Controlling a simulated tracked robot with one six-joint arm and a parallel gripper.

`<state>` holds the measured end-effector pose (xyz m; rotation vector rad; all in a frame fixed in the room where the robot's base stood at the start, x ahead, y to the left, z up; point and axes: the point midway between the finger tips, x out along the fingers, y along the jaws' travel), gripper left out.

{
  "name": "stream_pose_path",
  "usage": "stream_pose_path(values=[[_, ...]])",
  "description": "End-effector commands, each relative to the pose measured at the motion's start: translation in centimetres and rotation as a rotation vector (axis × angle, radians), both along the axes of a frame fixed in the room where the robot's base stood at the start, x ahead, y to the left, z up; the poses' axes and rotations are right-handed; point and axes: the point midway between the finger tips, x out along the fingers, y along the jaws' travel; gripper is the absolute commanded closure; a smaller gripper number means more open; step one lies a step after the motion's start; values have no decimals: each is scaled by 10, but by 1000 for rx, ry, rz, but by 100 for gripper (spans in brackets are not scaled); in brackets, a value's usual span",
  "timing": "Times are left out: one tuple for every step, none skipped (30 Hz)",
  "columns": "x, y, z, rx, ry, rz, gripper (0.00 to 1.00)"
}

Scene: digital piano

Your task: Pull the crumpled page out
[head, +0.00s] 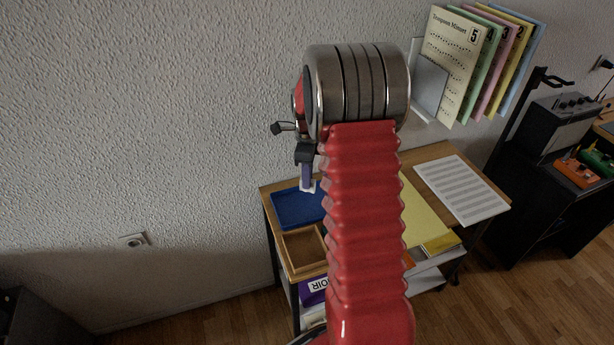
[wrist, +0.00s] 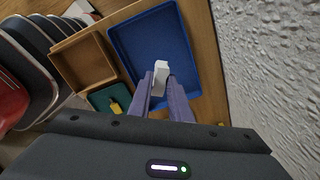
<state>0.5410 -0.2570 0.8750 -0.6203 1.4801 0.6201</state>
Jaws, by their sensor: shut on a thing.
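My gripper (wrist: 160,90), with purple fingers, is shut on a small white block-like piece (wrist: 161,70). The piece stands out past the fingertips over the blue tray (wrist: 187,45). In the head view my gripper (head: 306,172) points down at the blue tray (head: 287,210), with the white piece (head: 308,187) at its tips. I cannot tell whether the piece touches the tray floor. No clearly crumpled page shows in either view, and I cannot tell whether the white piece is it. My red arm hides the middle of the table.
A wooden tray (head: 303,246) sits next to the blue one. A green tray (wrist: 101,97) holds a small yellow thing (wrist: 115,107). A yellow folder (head: 422,213) and a music sheet (head: 460,188) lie on the right. The textured wall (wrist: 265,60) is close beside the table.

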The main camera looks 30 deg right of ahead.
Motion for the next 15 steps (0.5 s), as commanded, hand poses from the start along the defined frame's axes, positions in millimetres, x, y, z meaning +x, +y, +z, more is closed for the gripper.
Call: stream_pose_path(values=[[0, 0, 0, 0, 0, 0, 100], [0, 0, -1, 0, 0, 0, 100], [0, 0, -1, 0, 0, 0, 100], [0, 0, -2, 0, 0, 0, 100], [0, 0, -3, 0, 0, 0, 100], [0, 0, -5, 1, 1, 0, 100], [0, 0, -6, 1, 1, 0, 100], [0, 0, -7, 1, 1, 0, 100], [0, 0, -10, 1, 1, 0, 100], [0, 0, -11, 1, 1, 0, 100], [0, 0, -13, 1, 1, 0, 100], [0, 0, -16, 1, 1, 0, 100], [0, 0, -18, 1, 1, 0, 100], [0, 0, -21, 1, 1, 0, 100], [0, 0, -24, 1, 1, 0, 100]])
